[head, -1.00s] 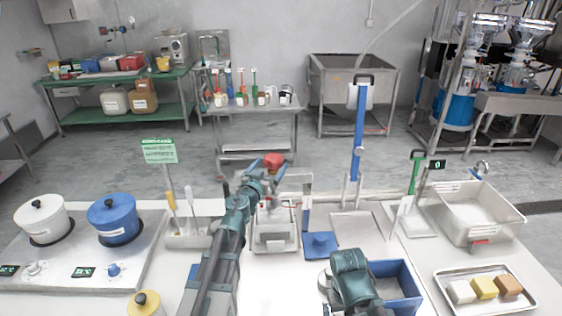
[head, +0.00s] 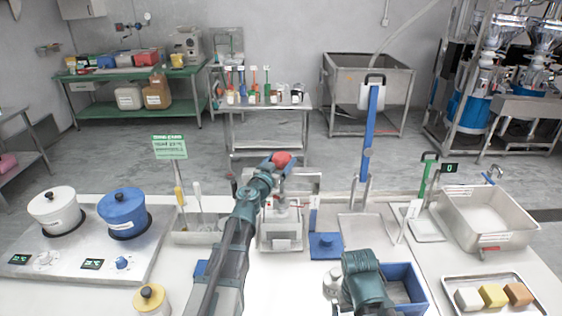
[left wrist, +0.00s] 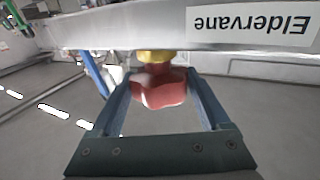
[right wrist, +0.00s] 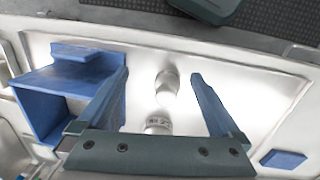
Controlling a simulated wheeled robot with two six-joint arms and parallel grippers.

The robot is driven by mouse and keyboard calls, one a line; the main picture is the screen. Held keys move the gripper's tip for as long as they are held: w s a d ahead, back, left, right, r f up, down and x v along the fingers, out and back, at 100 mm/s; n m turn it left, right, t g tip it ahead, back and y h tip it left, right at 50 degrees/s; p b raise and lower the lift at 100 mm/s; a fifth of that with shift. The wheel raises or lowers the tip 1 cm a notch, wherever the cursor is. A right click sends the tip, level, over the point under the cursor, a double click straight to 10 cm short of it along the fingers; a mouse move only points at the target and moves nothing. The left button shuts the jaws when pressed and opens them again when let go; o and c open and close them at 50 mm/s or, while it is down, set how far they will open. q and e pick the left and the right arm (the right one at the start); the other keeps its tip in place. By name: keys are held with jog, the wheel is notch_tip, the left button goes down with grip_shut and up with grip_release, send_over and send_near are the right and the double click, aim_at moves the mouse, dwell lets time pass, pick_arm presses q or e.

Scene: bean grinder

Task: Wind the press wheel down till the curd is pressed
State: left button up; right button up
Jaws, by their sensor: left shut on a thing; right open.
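The press (head: 282,228), a pale metal frame with a box-like body, stands at the middle of the counter. Its red wheel (head: 281,158) is at the top. In the left wrist view the red wheel (left wrist: 158,90) sits under a yellow collar, below a metal bar labelled "Eldervane". My left gripper (head: 279,164) is shut on the wheel, with a blue finger on each side. The curd cannot be made out. My right gripper (right wrist: 160,78) is open and empty above the counter, with two small pale containers (right wrist: 166,85) below it.
A blue bin (head: 405,285) is beside my right arm. A blue block (head: 325,245) is right of the press. A tool tray (head: 200,228) and blue pot (head: 122,210) are left. A steel basin (head: 490,218) and a tray (head: 492,280) with coloured blocks are right.

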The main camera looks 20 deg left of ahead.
pick_arm(q)
jog(key=shift+a+m+h, duration=0.1)
jog(key=shift+m+h, duration=0.8)
jog(key=shift+h, duration=0.5)
jog(key=o, duration=1.2)
jog(key=v, duration=1.3)
jog(key=shift+s+a+r, duration=0.1)
jog(key=shift+s+r, duration=0.2)
jog(key=shift+s, duration=0.1)
jog(key=shift+w, duration=0.1)
jog(key=x, duration=1.3)
jog(key=shift+w+f, duration=0.3)
jog(key=shift+w, duration=0.05)
jog(key=shift+s, duration=0.1)
